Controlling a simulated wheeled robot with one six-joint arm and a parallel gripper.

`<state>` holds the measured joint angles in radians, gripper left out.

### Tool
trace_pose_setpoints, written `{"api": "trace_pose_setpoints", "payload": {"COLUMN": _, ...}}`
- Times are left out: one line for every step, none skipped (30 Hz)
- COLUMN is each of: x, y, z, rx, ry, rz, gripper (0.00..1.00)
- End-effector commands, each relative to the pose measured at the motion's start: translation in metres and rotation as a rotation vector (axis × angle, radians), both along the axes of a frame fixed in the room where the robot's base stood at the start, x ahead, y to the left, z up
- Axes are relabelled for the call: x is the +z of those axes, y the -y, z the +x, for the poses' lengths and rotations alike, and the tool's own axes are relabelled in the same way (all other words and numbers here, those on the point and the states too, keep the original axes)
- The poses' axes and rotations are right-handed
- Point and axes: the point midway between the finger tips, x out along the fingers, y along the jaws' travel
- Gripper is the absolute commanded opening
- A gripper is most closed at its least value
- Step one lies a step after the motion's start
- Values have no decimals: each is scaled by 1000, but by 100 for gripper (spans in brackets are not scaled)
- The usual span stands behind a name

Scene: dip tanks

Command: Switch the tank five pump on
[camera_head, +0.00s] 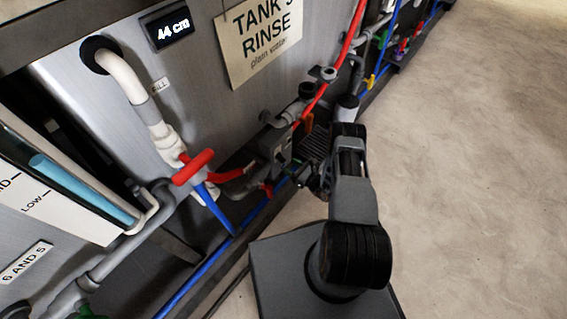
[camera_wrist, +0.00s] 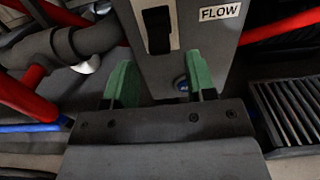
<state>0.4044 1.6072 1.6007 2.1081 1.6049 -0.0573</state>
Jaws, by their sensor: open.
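In the wrist view a grey pump box (camera_wrist: 185,60) stands just ahead of my gripper (camera_wrist: 160,82). On its face is a dark rocker switch (camera_wrist: 157,30) beside a "FLOW" label (camera_wrist: 219,12). I cannot tell the switch's position. My green-padded fingers are apart and empty, below the switch in the picture. A small blue round part (camera_wrist: 180,84) shows low on the box, between the fingers. In the head view my gripper (camera_head: 302,176) is low in front of the tank, near the grey pump unit (camera_head: 274,146); the switch is too small to tell there.
A "RINSE" sign (camera_head: 262,38) and a "44 cm" display (camera_head: 168,26) are on the tank. A red-handled valve (camera_head: 193,166) sits on pipes at left. Red hose (camera_wrist: 280,27) and a slatted grate (camera_wrist: 292,108) lie right of the box. Open floor (camera_head: 480,170) is at right.

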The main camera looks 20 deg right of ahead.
Motion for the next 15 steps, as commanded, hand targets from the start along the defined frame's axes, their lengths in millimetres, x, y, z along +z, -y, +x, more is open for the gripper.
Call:
{"api": "trace_pose_setpoints", "payload": {"x": -2, "y": -6, "z": 7, "rx": 4, "ry": 1, "rz": -2, "gripper": 51}}
{"api": "trace_pose_setpoints", "payload": {"x": -2, "y": -9, "z": 10, "rx": 4, "ry": 1, "rz": -2, "gripper": 51}}
{"api": "trace_pose_setpoints", "payload": {"x": -1, "y": -12, "z": 15, "rx": 3, "ry": 1, "rz": -1, "gripper": 51}}
{"api": "trace_pose_setpoints", "payload": {"x": -1, "y": -14, "z": 18, "rx": 3, "ry": 1, "rz": 0, "gripper": 51}}
{"api": "trace_pose_setpoints", "payload": {"x": -1, "y": -16, "z": 21, "rx": 3, "ry": 1, "rz": 0, "gripper": 51}}
{"api": "trace_pose_setpoints", "payload": {"x": -1, "y": -18, "z": 24, "rx": 2, "ry": 2, "rz": -1, "gripper": 51}}
{"api": "trace_pose_setpoints", "payload": {"x": -1, "y": -19, "z": 26, "rx": 2, "ry": 2, "rz": -1, "gripper": 51}}
{"api": "trace_pose_setpoints", "payload": {"x": -1, "y": -21, "z": 28, "rx": 2, "ry": 2, "rz": -1, "gripper": 51}}
{"api": "trace_pose_setpoints", "payload": {"x": -1, "y": -22, "z": 30, "rx": 2, "ry": 2, "rz": -1, "gripper": 51}}
{"api": "trace_pose_setpoints", "payload": {"x": 0, "y": -23, "z": 31, "rx": 2, "ry": 1, "rz": -1, "gripper": 51}}
{"api": "trace_pose_setpoints", "payload": {"x": 0, "y": -24, "z": 33, "rx": 1, "ry": 1, "rz": -1, "gripper": 51}}
{"api": "trace_pose_setpoints", "payload": {"x": 0, "y": -25, "z": 34, "rx": 1, "ry": 0, "rz": 0, "gripper": 51}}
{"api": "trace_pose_setpoints", "payload": {"x": 0, "y": -25, "z": 34, "rx": 0, "ry": 0, "rz": 0, "gripper": 51}}
{"api": "trace_pose_setpoints", "payload": {"x": 0, "y": -26, "z": 35, "rx": 0, "ry": -1, "rz": 1, "gripper": 51}}
{"api": "trace_pose_setpoints", "payload": {"x": 0, "y": -26, "z": 35, "rx": 0, "ry": -1, "rz": 1, "gripper": 51}}
